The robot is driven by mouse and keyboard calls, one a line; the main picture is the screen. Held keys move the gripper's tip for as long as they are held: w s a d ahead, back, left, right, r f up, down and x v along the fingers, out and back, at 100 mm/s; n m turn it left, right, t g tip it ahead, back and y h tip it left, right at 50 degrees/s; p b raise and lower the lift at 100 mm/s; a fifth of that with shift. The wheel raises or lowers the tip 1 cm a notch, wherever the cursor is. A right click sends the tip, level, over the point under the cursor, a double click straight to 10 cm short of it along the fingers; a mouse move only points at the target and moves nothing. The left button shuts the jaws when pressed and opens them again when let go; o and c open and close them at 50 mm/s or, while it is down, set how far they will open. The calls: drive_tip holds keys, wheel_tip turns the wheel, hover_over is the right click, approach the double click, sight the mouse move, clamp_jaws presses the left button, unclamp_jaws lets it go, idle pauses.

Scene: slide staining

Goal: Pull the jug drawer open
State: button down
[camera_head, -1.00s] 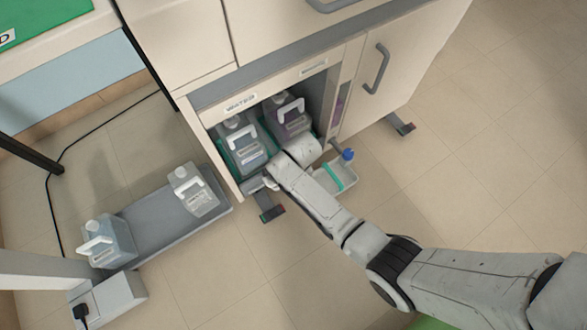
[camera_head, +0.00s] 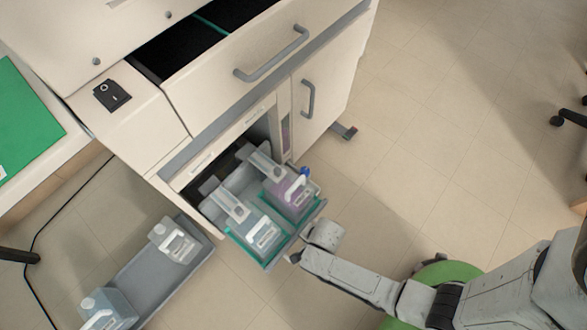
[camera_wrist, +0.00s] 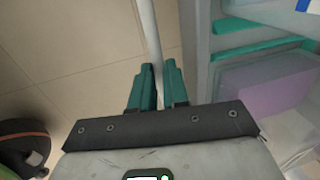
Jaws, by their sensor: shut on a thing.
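The jug drawer (camera_head: 266,262) is slid out from the lower cabinet. It is a grey tray with teal edges. A clear jug (camera_head: 256,226) and a purple-tinted jug (camera_head: 290,192) stand in it. My gripper (camera_head: 296,258) is at the drawer's front, low down. In the wrist view, the teal fingers of my gripper (camera_wrist: 156,85) are shut on a thin pale bar, the drawer handle (camera_wrist: 146,30). In the head view the handle is hard to make out.
A grey floor tray (camera_head: 165,275) with two more jugs, one white-topped (camera_head: 172,240) and one clear (camera_head: 108,308), lies left of the drawer. An upper drawer (camera_head: 235,75) stands open above. A closed cabinet door (camera_head: 325,90) is right.

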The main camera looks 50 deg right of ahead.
drive_tip(key=s+p, duration=0.1)
drive_tip(key=s, duration=0.6)
drive_tip(key=shift+s, duration=0.2)
drive_tip(key=c, duration=1.1)
unclamp_jaws()
drive_tip(key=shift+r, duration=0.1)
drive_tip(key=r+p, duration=0.1)
drive_tip(key=r, duration=0.2)
drive_tip(key=s+r+p, duration=0.1)
drive_tip(key=r+p, duration=0.1)
drive_tip(key=r, duration=0.2)
drive_tip(key=s+r+p, duration=0.1)
drive_tip(key=r+p, duration=0.1)
drive_tip(key=r, duration=0.1)
drive_tip(key=shift+r, duration=0.2)
